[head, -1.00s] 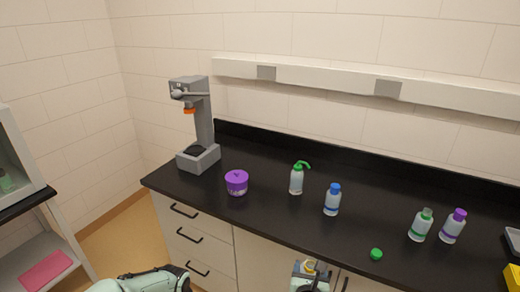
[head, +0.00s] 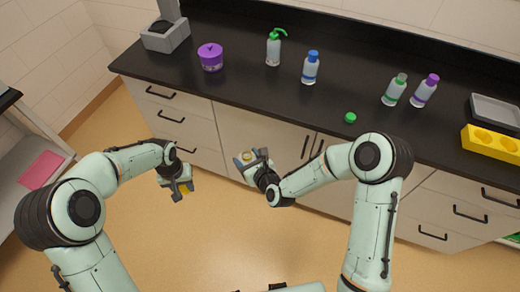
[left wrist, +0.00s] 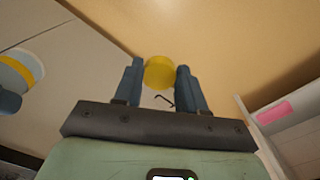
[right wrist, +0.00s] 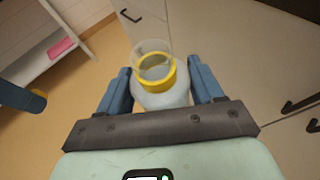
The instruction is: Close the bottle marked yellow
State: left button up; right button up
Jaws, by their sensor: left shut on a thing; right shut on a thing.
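My right gripper (head: 254,160) is shut on an open bottle with a yellow ring; the bottle (right wrist: 160,93) sits between its fingers in the right wrist view, with its clear, uncapped neck showing. My left gripper (head: 177,184) is shut on a round yellow cap (left wrist: 159,72), seen between its fingertips in the left wrist view. Both grippers are in front of the counter, over the floor, with a gap between them. The bottle's yellow ring also shows at the left of the left wrist view (left wrist: 18,70).
Drawers lie behind the grippers; open floor lies below.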

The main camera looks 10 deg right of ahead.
dwell(0.4)
pick_arm(q)
jog(key=w+d+r+m, duration=0.5)
jog(key=d+r, duration=0.1)
jog(key=d, duration=0.3)
notch_tip(320, 180, up, 8)
jog(key=m, duration=0.6)
send_over(243, 153)
jog(key=shift+d+r, duration=0.1)
jog(key=shift+r, duration=0.05)
jog(key=shift+f, duration=2.05)
jog(key=shift+s, duration=0.1)
jog(key=shift+f, duration=0.85)
